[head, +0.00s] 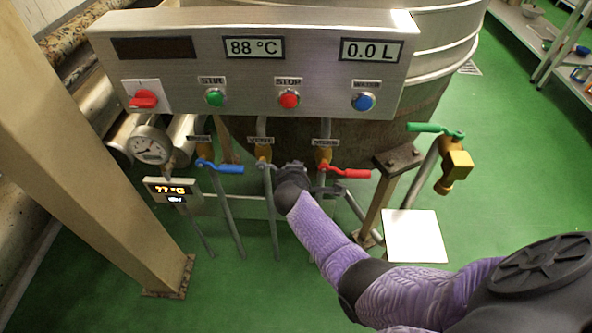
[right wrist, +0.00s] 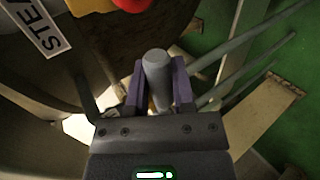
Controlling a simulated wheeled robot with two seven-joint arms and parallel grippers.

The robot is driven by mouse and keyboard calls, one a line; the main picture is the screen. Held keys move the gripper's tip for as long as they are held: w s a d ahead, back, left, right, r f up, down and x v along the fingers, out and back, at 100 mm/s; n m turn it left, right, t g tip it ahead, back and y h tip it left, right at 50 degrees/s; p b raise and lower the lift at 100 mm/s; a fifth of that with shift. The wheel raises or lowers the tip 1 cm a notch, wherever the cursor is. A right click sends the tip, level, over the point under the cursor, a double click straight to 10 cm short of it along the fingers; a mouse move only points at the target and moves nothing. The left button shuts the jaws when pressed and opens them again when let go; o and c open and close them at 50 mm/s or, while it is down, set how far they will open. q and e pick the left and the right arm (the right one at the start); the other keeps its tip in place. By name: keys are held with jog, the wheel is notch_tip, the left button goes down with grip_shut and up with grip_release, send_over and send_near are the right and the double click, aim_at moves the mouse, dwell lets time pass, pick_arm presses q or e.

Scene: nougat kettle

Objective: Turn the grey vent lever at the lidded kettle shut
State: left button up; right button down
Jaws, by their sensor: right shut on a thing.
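My right gripper (head: 293,172) is at the middle of the valve row below the steel panel. In the right wrist view its two purple fingers (right wrist: 158,88) are shut on a rounded grey bar, the grey lever (right wrist: 157,68), whose end sticks up between them. In the head view the gripper hides most of this lever, beside the middle brass valve (head: 261,153). The lever's exact angle cannot be told. The large metal kettle (head: 435,70) stands behind the panel; its top is out of view. My left gripper is not in view.
A blue lever (head: 228,169) is left of the gripper and a red lever (head: 352,173) close to its right. A green-handled brass tap (head: 455,165) is further right. The control panel (head: 200,75) hangs above; a beam (head: 95,150) stands at left.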

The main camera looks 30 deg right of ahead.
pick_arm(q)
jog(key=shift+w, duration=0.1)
pick_arm(e)
jog(key=shift+c, duration=2.4)
grip_release()
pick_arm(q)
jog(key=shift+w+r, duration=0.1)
pick_arm(e)
jog(key=shift+r, duration=0.1)
pick_arm(q)
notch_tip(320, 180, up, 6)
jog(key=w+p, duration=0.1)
jog(key=p, duration=0.5)
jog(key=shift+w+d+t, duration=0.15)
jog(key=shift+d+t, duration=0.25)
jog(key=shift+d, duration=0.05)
pick_arm(e)
jog(key=v, duration=0.9)
jog(key=shift+s+a, duration=0.2)
jog(key=shift+s, duration=0.1)
jog(key=shift+r, duration=0.15)
